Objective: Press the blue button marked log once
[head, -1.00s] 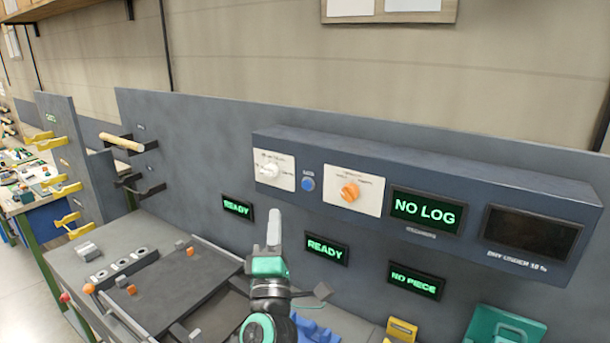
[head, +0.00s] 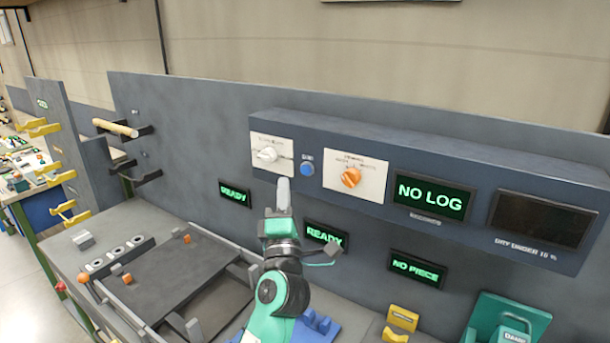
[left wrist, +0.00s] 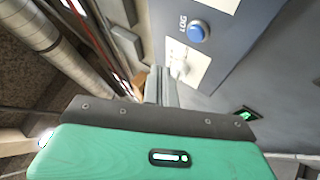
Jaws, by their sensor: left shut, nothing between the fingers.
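The blue button (head: 307,170) sits on the dark panel box between a white knob plate and an orange knob plate. It also shows in the left wrist view (left wrist: 197,32), with the word LOG beside it. My left gripper (head: 283,190) is shut and empty, pointing up, just below and left of the button in the head view. Its fingertips (left wrist: 160,85) appear apart from the button in the left wrist view. The screen (head: 430,198) on the box reads NO LOG. My right gripper is not in view.
A white knob (head: 266,155) is left of the button and an orange knob (head: 351,177) is right of it. Lit signs reading READY (head: 235,194) and NO PIECE (head: 418,269) are on the wall below. A wooden rod (head: 115,127) rests on hooks at left.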

